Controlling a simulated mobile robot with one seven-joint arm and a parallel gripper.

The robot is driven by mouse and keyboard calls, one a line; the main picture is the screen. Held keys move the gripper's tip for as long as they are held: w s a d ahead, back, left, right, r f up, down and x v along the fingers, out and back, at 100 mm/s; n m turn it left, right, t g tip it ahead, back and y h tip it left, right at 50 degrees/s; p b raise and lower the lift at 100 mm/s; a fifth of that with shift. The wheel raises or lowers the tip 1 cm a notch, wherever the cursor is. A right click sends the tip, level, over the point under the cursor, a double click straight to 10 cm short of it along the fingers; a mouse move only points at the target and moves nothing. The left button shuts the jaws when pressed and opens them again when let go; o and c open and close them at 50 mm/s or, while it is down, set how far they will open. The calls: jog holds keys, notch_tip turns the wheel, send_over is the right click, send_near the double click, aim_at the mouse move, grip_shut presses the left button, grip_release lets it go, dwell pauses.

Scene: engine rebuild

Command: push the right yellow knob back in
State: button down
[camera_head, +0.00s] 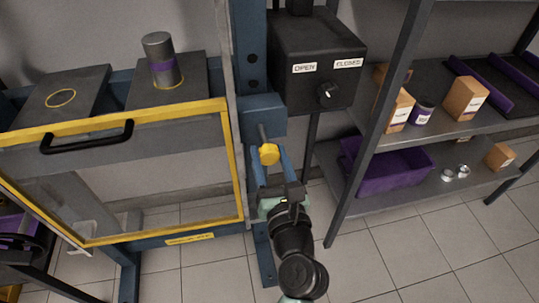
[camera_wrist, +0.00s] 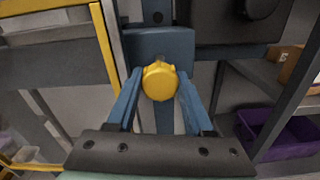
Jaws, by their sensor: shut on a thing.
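The yellow knob (camera_head: 268,154) stands out on a short grey stem from a blue block (camera_head: 261,113) on the blue upright, right of the yellow-framed guard. No other yellow knob shows. My gripper (camera_head: 270,160) reaches up from below with its blue fingers at either side of the knob. In the wrist view the knob (camera_wrist: 160,81) sits between the two fingertips of my gripper (camera_wrist: 160,84), and the jaws are shut on it.
The yellow-framed guard (camera_head: 120,240) with a black handle (camera_head: 87,137) is close on the left. A dark switch box (camera_head: 318,62) marked OPEN and CLOSED is above. A shelf rack with a purple bin (camera_head: 390,172) stands on the right. Tiled floor lies clear below.

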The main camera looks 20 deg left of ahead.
jog(key=shift+p+x, duration=0.7)
jog(key=shift+x, duration=0.5)
jog(key=shift+w+a, duration=0.2)
jog(key=shift+w, duration=0.05)
jog(key=shift+c, duration=1.4)
grip_release()
jog(key=v, duration=1.3)
jog(key=shift+p, duration=0.45)
